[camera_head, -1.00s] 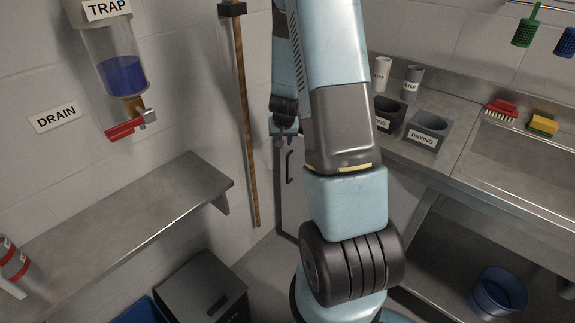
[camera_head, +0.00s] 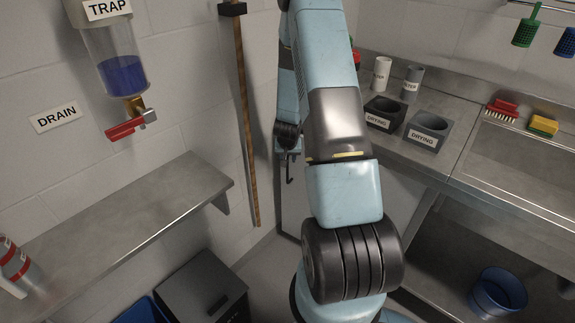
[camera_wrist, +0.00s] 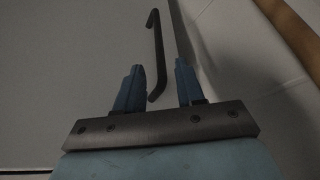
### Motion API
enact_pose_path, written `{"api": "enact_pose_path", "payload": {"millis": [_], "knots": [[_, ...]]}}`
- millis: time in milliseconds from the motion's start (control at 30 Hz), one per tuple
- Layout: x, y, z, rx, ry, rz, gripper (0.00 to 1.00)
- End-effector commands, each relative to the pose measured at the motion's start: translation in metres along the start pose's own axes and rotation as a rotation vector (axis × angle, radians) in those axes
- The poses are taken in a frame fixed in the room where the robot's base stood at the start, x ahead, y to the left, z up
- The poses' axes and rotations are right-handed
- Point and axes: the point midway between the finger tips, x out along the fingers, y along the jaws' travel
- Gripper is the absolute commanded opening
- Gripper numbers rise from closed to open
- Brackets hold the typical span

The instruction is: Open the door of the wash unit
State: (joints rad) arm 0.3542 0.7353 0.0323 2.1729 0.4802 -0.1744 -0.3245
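The wash unit door is a grey panel (camera_wrist: 70,70) filling the left of the wrist view. Its dark bar handle (camera_wrist: 157,40) runs upright, and its lower end shows in the gap between my fingers. My gripper (camera_wrist: 160,66) is open, with one blue finger on each side of the handle in the picture. I cannot tell whether the handle is within finger reach in depth. In the head view my gripper (camera_head: 289,150) is small and partly covered by my arm, at the handle's upper part. The lower handle (camera_head: 289,176) shows below it.
A metal shelf (camera_head: 130,215) juts from the left wall, and a wooden pole (camera_head: 246,120) hangs beside the door. The counter (camera_head: 440,165) with drying holders (camera_head: 385,114) stands right. A dark bin (camera_head: 203,288) is on the floor at lower left.

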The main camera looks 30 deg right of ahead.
Motion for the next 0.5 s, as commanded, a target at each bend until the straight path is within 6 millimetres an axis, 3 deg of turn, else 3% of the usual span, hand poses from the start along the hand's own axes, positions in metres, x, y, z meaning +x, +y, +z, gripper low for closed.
{"api": "enact_pose_path", "payload": {"millis": [300, 500], "knots": [[0.042, 0.000, 0.001, 0.001, -0.002, 0.000, 0.38], [0.056, 0.000, 0.000, 0.000, 0.000, 0.000, 0.38]]}}
